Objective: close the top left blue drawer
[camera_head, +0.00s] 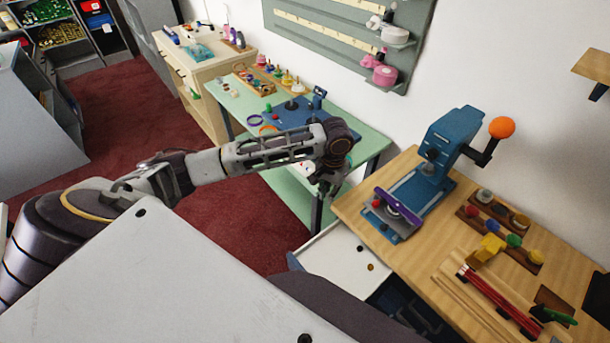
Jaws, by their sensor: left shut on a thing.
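A drawer (335,262) with a pale inside and a bit of blue at its left end stands pulled out from the wooden counter. A small dark round piece and a small orange-brown one lie in it. My left gripper (328,190) points down just beyond the drawer's far end in the picture, near the green table's corner. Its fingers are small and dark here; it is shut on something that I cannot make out. I cannot tell whether it touches the drawer. My own body covers the drawer's near part. My right gripper is not in view.
The wooden counter (440,260) holds a blue press (440,160) with an orange knob and wooden trays of coloured pieces. A green table (370,147) with small items stands behind my left arm. Red carpet (230,215) is open at the left.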

